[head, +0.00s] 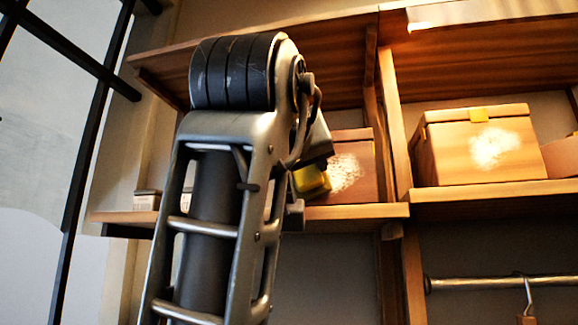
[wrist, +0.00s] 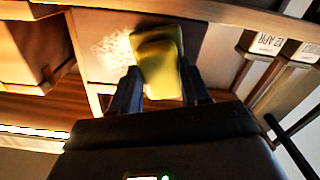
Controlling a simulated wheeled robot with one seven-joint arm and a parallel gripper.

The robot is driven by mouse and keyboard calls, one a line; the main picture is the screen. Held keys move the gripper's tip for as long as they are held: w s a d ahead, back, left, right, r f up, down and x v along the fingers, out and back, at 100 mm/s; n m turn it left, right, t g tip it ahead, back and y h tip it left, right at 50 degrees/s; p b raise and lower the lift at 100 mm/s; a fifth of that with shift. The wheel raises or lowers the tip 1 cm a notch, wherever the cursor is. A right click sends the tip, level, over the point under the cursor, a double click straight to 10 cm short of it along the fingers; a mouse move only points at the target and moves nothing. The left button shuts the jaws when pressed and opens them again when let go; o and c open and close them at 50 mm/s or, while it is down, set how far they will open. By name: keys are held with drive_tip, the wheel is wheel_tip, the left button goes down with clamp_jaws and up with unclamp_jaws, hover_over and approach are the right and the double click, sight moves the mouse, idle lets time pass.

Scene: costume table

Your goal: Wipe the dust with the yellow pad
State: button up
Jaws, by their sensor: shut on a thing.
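My gripper (wrist: 162,88) is shut on the yellow pad (wrist: 158,62), with one dark finger on each side of it. In the head view the pad (head: 311,180) shows beside my arm, at the front of a wooden box (head: 355,150) on the left shelf. White dust (head: 346,172) lies on that box's front, just right of the pad. In the wrist view the dust (wrist: 113,47) shows beside the pad. I cannot tell whether the pad touches the box. A second wooden box (head: 450,160) on the right shelf carries another white dust patch (head: 494,147) on its front.
An upright wooden divider (head: 394,120) stands between the two boxes. Shelf boards (head: 360,211) run below them and more boards lie above. Small labelled boxes (head: 146,200) sit at the left shelf end. A metal rail (head: 500,284) with a hanger is at lower right.

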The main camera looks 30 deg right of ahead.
drive_tip(key=shift+s+d, duration=2.9)
drive_tip(key=shift+d, duration=0.2)
drive_tip(key=w+a, duration=0.8)
drive_tip(key=shift+s+a, duration=0.1)
drive_tip(key=shift+a, duration=0.1)
drive_tip(key=shift+v, duration=2.85)
drive_tip(key=shift+s, duration=0.1)
drive_tip(key=v, duration=0.3)
